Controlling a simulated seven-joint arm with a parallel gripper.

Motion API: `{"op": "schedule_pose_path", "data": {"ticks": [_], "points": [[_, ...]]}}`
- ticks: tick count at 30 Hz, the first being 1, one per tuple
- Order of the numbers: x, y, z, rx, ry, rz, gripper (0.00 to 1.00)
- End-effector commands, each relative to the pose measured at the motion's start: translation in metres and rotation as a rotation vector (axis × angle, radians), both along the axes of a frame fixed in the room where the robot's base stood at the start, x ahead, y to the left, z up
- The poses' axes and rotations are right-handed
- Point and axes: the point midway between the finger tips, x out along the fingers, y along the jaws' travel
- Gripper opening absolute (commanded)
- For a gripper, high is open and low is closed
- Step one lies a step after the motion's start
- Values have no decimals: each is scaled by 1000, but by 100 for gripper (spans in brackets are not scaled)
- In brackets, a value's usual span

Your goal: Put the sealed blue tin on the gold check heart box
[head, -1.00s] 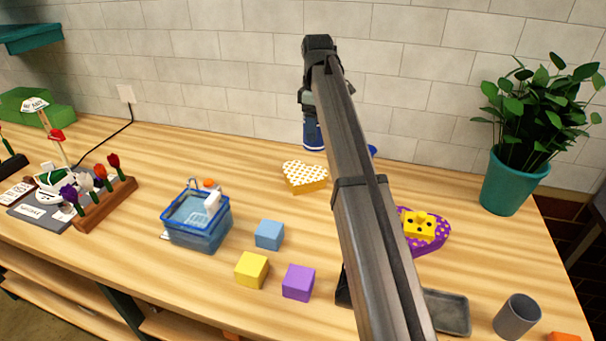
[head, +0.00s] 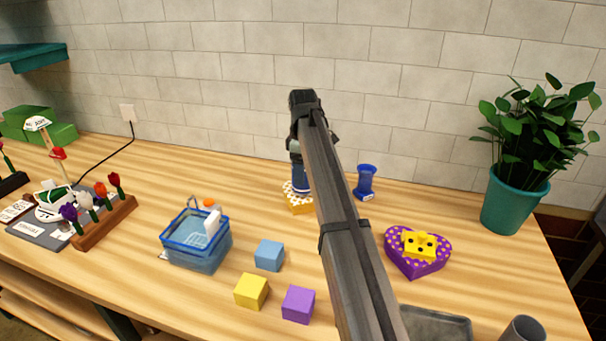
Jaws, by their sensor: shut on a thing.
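My gripper (head: 298,155) is at the far end of my arm, partly hidden behind it, and is shut on the blue tin (head: 300,181). The tin is dark blue with a pale band and is upright. It is at the gold check heart box (head: 297,204), which has a pale patterned lid and gold side. The arm covers the right part of the box. I cannot tell whether the tin touches the lid or hangs just above it.
A blue spool-shaped thing (head: 365,183) stands right of the arm. A purple heart box (head: 417,262) with a yellow piece on top is nearer. A blue basket (head: 196,241), blue (head: 269,255), yellow (head: 251,291) and purple (head: 298,304) cubes sit front left.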

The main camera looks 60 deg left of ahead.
Motion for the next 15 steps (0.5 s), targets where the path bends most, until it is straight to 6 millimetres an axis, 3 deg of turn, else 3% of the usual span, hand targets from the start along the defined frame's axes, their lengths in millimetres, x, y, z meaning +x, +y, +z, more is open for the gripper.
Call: {"op": "schedule_pose_path", "data": {"ticks": [4, 15], "points": [[0, -1, -15, -1, 1, 0, 29], [0, 0, -18, 0, 0, 0, 29]]}}
